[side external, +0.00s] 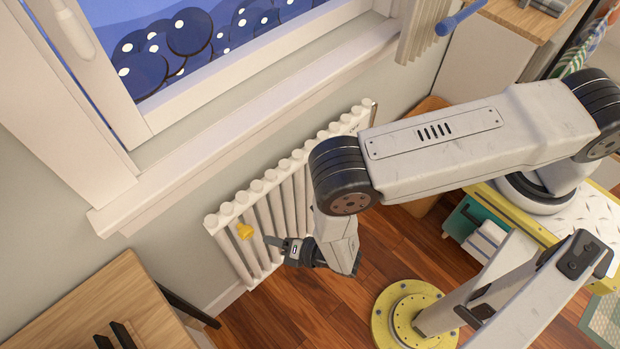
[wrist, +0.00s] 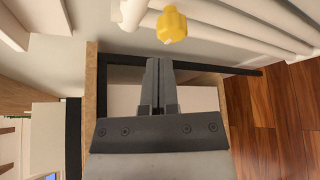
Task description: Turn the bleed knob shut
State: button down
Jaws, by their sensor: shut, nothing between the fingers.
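The bleed knob (side external: 244,231) is a small yellow knob near the left end of the white radiator (side external: 284,190). It also shows at the top of the wrist view (wrist: 172,25), just beyond my fingertips and slightly to their right. My gripper (side external: 268,240) is beside the knob in the side view, to its right and slightly lower, apart from it. In the wrist view my gripper (wrist: 158,62) has its two dark fingers pressed together with nothing between them.
A window sill (side external: 200,170) runs above the radiator. A wooden-topped table (side external: 100,305) stands at the lower left; a dark-framed one lies below the fingers in the wrist view (wrist: 92,85). Wooden floor (side external: 285,305) is open below the radiator.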

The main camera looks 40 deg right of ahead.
jog(key=shift+w, duration=2.55)
jog(key=shift+a+f, duration=0.2)
jog(key=shift+f, duration=0.05)
jog(key=shift+d+f, duration=0.55)
jog(key=shift+f, duration=0.05)
jog(key=shift+f, duration=0.5)
jog(key=shift+d+r, duration=0.1)
jog(key=shift+d, duration=0.4)
jog(key=s, duration=0.6)
dwell(0.7)
